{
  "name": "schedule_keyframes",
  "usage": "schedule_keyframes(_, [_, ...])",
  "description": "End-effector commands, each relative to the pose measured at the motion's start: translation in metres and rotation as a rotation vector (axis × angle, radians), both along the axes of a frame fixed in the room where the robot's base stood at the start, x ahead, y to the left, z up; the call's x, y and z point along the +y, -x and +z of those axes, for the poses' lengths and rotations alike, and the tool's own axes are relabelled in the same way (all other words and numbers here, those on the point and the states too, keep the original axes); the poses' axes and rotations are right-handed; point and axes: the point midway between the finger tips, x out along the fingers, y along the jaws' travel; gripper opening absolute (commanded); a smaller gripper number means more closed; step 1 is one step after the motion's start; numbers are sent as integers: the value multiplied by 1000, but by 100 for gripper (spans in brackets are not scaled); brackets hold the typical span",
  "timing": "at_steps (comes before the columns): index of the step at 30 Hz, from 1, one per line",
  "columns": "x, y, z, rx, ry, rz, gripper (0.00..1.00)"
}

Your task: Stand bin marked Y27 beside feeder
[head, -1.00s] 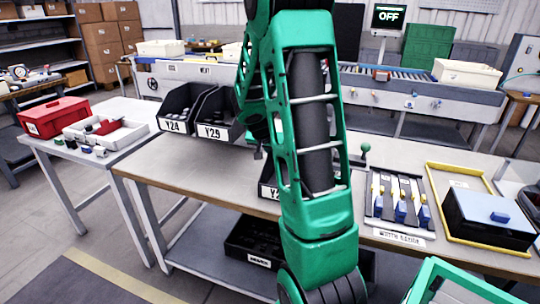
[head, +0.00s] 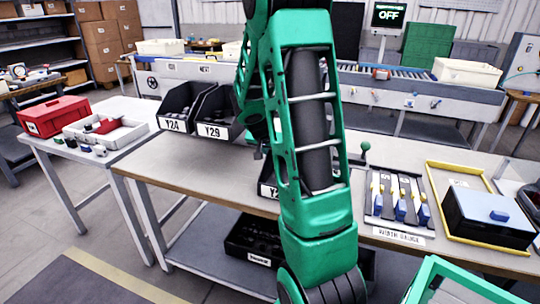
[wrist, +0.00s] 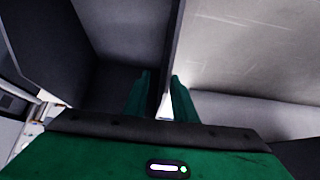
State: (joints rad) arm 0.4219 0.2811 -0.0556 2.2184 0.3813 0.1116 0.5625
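A black bin with a label starting "Y2" (head: 266,191) stands on the bench, mostly hidden behind my arm; its last digit is covered. Two black bins marked Y24 (head: 172,125) and Y29 (head: 212,132) stand side by side at the bench's back left. My gripper is hidden behind my arm in the head view. In the wrist view my gripper (wrist: 161,76) has its two green fingers apart, one on each side of a thin dark bin wall (wrist: 175,40). A gap shows left of the wall. I cannot make out which thing is the feeder.
A width gauge rack (head: 400,236) with blue and yellow pieces and a yellow-edged tray (head: 433,190) holding a black box (head: 490,219) occupy the bench's right. A green-knobbed lever (head: 364,147) stands right of my arm. A dark bin (head: 255,240) sits on the lower shelf.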

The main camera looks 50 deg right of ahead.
Motion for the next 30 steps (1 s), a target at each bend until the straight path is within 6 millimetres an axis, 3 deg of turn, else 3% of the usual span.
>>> schedule_keyframes(8, [7,2,12,-3,2,1,25])
schedule_keyframes(21, [48,18,69,-2,1,3,25])
schedule_keyframes(30, [60,24,85,1,0,2,25])
